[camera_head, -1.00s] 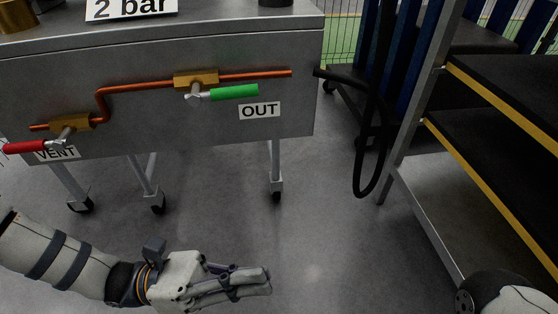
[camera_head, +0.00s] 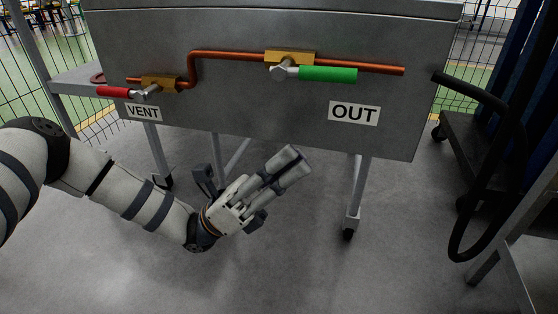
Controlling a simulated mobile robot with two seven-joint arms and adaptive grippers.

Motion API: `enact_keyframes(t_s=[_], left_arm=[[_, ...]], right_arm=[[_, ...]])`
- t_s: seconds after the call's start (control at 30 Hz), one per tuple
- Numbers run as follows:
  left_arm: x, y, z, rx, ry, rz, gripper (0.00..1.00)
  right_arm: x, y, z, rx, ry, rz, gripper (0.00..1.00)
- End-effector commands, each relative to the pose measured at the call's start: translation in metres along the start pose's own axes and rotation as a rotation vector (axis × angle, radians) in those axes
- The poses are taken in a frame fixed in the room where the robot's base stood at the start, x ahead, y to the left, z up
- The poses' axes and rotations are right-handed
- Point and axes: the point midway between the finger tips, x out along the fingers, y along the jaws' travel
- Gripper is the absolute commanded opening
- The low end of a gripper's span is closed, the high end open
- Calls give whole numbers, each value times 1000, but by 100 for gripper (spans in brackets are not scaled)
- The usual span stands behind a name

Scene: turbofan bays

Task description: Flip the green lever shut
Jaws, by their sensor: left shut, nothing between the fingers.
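The green lever (camera_head: 328,74) sits on a brass valve (camera_head: 290,57) in a copper pipe on the front of a grey metal cabinet (camera_head: 235,105). The lever points right, roughly along the pipe, above the OUT label (camera_head: 354,113). My left gripper (camera_head: 292,166) is shut and empty, below the cabinet's lower edge in the picture, down and left of the green lever and apart from it. Its fingers point up and right. My right gripper is not in view.
A red lever (camera_head: 113,91) on a second brass valve (camera_head: 160,83) is at left, above the VENT label (camera_head: 143,112). Cabinet legs (camera_head: 357,195) stand on the open grey floor.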

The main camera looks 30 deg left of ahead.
Motion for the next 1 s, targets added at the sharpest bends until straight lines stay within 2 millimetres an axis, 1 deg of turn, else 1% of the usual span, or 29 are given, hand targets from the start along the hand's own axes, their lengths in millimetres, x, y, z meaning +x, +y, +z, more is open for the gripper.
enact_keyframes(t_s=[0.03,0.2,0.23,0.3,0.4,0.6,1.0], left_arm=[[12,-1,1,-1,-2,-4,0],[48,-1,0,-1,0,-3,0],[54,-1,0,-2,1,-4,0],[63,0,10,3,0,-1,0],[72,0,20,1,0,-1,0],[80,0,28,0,1,1,0],[80,0,27,-3,-6,0,0]], right_arm=[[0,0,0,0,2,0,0],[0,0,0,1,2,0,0],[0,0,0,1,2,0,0],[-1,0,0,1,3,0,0],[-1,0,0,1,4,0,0],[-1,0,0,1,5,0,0],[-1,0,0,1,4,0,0]])
